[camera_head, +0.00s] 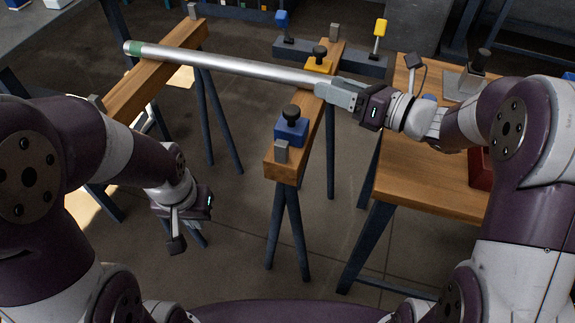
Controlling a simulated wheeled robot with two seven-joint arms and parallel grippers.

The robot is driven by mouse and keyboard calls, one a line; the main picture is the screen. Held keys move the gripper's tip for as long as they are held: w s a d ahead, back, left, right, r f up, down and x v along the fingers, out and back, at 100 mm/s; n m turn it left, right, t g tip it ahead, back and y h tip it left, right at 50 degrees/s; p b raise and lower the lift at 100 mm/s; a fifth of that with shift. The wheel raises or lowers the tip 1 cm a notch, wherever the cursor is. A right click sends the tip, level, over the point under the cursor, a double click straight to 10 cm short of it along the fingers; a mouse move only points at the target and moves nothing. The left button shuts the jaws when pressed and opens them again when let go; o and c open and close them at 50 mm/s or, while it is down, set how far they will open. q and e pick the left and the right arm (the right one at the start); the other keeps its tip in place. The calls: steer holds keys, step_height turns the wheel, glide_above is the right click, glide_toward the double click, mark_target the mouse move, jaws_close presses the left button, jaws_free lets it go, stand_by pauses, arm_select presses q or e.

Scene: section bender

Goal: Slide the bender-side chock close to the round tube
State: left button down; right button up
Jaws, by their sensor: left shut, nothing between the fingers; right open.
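The round tube (225,66), silver with a green left end, lies across the left and middle wooden trestles. A yellow chock (318,66) with a black knob sits on the middle trestle just beyond the tube, near its right end. A blue chock (291,130) with a black knob sits on the same beam, nearer to me and clearly apart from the tube. My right gripper (338,93) is open at the tube's right end; its fingers hide that end. My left gripper (190,208) is shut and empty, low between the left and middle trestles; its fingertips are mostly hidden.
The left trestle beam (160,75) and middle trestle beam (309,108) have small metal end stops. A dark bar (300,50) with blue and yellow uprights stands behind. A wooden table (420,185) stands at right. Floor between the trestles is open.

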mark_target(291, 109)
steer(key=s+a+f+n+g+y+b, duration=0.25)
steer(key=s+n+g, duration=0.25)
steer(key=n, duration=0.3)
steer(key=shift+t+y, duration=0.35)
steer(key=shift+t, duration=0.05)
steer(key=x, duration=0.6)
steer(key=shift+w+a+f, duration=0.1)
steer(key=shift+w+a, duration=0.1)
arm_select(q)
steer(key=f, duration=0.5)
steer(key=shift+s, duration=0.35)
